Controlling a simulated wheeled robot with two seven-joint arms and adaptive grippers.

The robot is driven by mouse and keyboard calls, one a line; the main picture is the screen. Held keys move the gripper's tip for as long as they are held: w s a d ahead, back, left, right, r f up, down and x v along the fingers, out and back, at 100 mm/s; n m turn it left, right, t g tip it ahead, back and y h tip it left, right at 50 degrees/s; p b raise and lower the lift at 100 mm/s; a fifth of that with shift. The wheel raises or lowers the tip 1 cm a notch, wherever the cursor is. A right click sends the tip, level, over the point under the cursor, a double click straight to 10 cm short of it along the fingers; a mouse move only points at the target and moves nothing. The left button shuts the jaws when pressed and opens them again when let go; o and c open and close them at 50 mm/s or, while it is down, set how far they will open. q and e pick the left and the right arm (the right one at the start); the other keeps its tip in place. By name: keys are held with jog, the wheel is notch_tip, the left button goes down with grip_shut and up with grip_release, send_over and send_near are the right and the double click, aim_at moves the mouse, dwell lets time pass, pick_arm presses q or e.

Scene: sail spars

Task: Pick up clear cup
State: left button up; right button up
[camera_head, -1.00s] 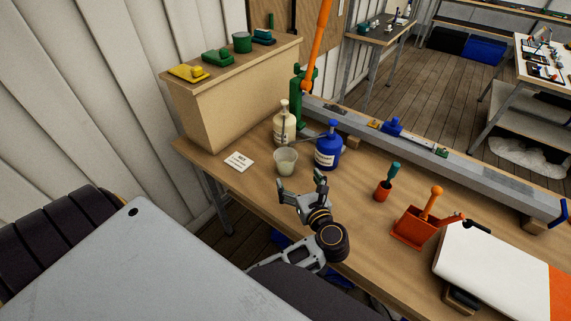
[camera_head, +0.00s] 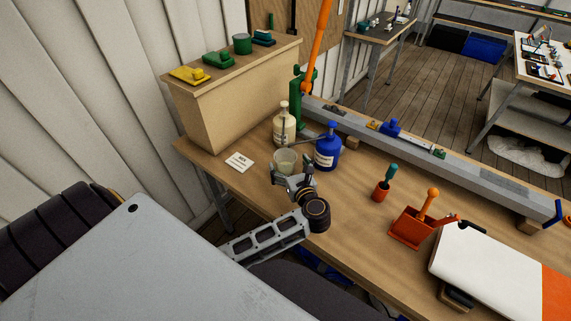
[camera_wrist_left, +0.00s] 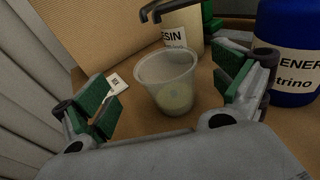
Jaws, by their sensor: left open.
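The clear cup (camera_head: 285,160) stands upright on the wooden workbench, in front of the cream resin bottle (camera_head: 284,125) and left of the blue bottle (camera_head: 327,148). My left gripper (camera_head: 292,178) is open just in front of the cup and hides its lower part in the head view. In the left wrist view the cup (camera_wrist_left: 167,80) lies between the two spread green-padded fingers (camera_wrist_left: 168,98), nearer the far side, with space on both sides. It looks translucent, with something pale inside. My right gripper does not show.
A small white label card (camera_head: 239,162) lies left of the cup. The resin bottle's dark spout reaches over behind the cup. A wooden box (camera_head: 235,95) stands at the back left. An orange pot (camera_head: 381,190) and red tray (camera_head: 410,228) stand to the right.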

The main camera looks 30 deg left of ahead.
aim_at(282, 150)
pick_arm(q)
jog(key=shift+w+a, duration=0.1)
dwell(0.3)
jog(key=shift+p+x, duration=0.7)
jog(key=shift+x, duration=0.65)
jog(key=shift+w+a+f, duration=0.3)
jog(key=shift+w+a, duration=0.4)
jog(key=shift+w, duration=0.2)
jog(key=shift+c, duration=0.4)
jog(key=c, duration=1.1)
jog(key=shift+r, duration=0.15)
